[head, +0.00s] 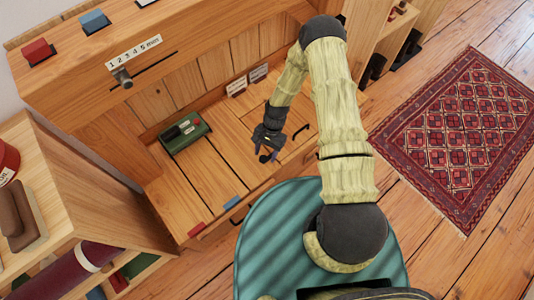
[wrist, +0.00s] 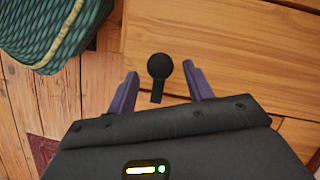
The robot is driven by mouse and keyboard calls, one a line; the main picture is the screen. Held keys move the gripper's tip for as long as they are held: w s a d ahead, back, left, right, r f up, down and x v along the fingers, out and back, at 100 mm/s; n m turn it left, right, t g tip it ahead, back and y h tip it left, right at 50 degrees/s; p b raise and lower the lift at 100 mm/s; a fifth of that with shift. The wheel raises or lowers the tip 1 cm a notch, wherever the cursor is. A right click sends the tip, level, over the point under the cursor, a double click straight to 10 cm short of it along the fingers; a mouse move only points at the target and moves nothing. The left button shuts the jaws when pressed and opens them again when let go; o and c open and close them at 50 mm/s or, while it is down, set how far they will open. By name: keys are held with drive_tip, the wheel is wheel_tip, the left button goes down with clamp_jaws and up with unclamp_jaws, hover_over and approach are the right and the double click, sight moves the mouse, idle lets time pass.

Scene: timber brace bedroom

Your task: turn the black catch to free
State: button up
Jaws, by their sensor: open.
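The black catch (wrist: 159,68) shows in the wrist view as a round knob with a short bar pointing down the picture, at the edge of a wooden panel. My gripper (wrist: 161,74) is open, with one purple finger on each side of the catch. A gap shows between each finger and the catch, and nothing is held. In the head view my gripper (head: 267,152) is low over the front of the wooden bench top. The catch (head: 264,159) is a small dark spot there, partly hidden by the fingers.
A green box (head: 185,132) sits on the bench top to the left. Red (head: 196,229) and blue (head: 231,202) tabs mark the front edge. A numbered slider (head: 122,78) is on the upper panel. A rug (head: 460,130) lies right.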

drive_tip(key=shift+s+a+f, duration=0.25)
drive_tip(key=shift+a+f, duration=0.05)
drive_tip(key=shift+a, duration=0.1)
drive_tip(key=shift+d, duration=0.15)
drive_tip(key=c, duration=0.9)
drive_tip(key=shift+w+d, duration=0.1)
drive_tip(key=shift+d, duration=0.05)
drive_tip(key=shift+c, duration=0.2)
drive_tip(key=shift+w, duration=0.15)
drive_tip(key=shift+w+n+h, duration=0.15)
drive_tip(key=shift+n+h, duration=0.15)
drive_tip(key=shift+n, duration=0.2)
